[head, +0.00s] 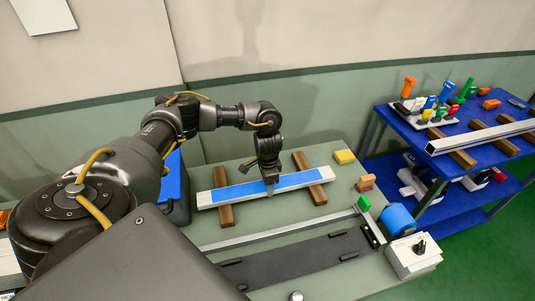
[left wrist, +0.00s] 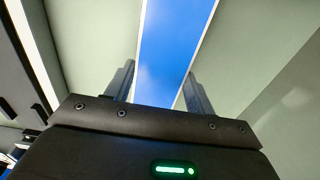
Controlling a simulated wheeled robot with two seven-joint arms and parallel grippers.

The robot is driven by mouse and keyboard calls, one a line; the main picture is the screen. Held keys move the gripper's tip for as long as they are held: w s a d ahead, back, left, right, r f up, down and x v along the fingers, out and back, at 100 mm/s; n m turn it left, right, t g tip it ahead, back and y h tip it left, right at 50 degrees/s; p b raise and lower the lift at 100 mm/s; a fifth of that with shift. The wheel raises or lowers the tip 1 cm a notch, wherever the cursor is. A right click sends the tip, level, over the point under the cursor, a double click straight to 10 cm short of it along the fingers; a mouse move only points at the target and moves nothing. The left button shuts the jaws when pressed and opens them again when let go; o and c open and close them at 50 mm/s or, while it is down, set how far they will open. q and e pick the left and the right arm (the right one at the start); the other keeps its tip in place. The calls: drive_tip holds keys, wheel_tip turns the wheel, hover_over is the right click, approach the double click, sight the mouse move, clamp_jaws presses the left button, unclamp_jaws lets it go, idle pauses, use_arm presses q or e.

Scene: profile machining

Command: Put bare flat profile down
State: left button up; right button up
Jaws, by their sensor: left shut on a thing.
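A long flat profile (head: 237,191) with a blue top face and pale edges lies level across two brown wooden blocks, the left block (head: 222,182) and the right block (head: 309,178). Whether it touches the blocks or hangs just above them, I cannot tell. My left gripper (head: 270,187) points down from above and is shut on the profile near its middle. In the left wrist view the profile (left wrist: 176,45) runs between the two fingers of my left gripper (left wrist: 160,92). My right gripper is not in view.
A blue shelf cart (head: 437,143) with tools and another profile stands at the right.

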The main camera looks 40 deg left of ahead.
use_arm(q)
drive_tip(key=o, duration=1.3)
wheel_tip(320, 180, up, 13)
drive_tip(key=shift+f+p, duration=0.1)
drive_tip(key=shift+p, duration=0.25)
